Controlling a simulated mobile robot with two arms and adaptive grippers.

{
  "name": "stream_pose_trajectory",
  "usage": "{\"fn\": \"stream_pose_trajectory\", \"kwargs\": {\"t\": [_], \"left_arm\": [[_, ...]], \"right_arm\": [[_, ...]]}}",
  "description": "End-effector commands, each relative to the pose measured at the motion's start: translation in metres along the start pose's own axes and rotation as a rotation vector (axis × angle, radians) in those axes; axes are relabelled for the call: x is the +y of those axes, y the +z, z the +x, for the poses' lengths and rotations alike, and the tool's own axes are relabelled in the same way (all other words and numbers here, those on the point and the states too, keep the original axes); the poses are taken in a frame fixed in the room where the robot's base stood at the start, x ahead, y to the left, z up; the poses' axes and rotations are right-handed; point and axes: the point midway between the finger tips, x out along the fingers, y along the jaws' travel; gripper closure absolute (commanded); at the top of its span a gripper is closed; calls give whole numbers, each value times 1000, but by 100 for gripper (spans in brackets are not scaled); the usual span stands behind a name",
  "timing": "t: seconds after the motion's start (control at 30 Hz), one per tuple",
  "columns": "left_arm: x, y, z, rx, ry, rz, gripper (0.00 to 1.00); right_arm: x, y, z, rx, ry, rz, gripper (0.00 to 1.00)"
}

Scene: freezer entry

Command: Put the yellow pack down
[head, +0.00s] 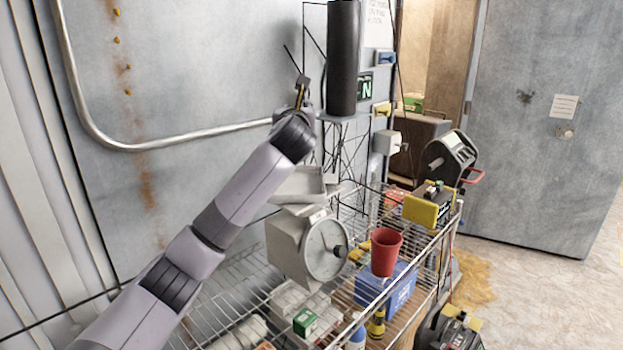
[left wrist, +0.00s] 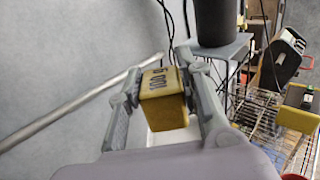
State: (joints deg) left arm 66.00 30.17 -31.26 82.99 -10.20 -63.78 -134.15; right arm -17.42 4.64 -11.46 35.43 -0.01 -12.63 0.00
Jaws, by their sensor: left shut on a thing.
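The yellow pack (left wrist: 163,97) with dark printing on its top is between the fingers of my left gripper (left wrist: 160,72) in the left wrist view. The gripper is shut on it and holds it raised in front of the grey wall. In the head view my left gripper (head: 301,97) is above the scale, left of the tall dark cylinder; only a thin strip of yellow shows there. A pale surface lies behind the pack in the left wrist view; I cannot tell the gap between them. My right gripper is not in view.
A wire rack (head: 240,290) holds a dial scale (head: 290,243) with a tray (head: 298,185), a red cup (head: 386,252), a blue box (head: 372,290) and a yellow-and-black item (head: 421,212). The dark cylinder (head: 343,60) stands on a small grey shelf (left wrist: 222,48). A metal rail (head: 180,142) runs along the wall.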

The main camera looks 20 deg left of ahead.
Motion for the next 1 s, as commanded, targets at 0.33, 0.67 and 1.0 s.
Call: {"fn": "stream_pose_trajectory", "kwargs": {"t": [0.33, 0.67, 1.0], "left_arm": [[0, -94, 0, 4, -1, 3, 97], [0, -134, 0, 0, -2, 0, 97], [0, -172, 0, -2, -2, -1, 97]], "right_arm": [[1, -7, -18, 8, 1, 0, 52], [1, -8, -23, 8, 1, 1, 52], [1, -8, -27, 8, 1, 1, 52]]}}
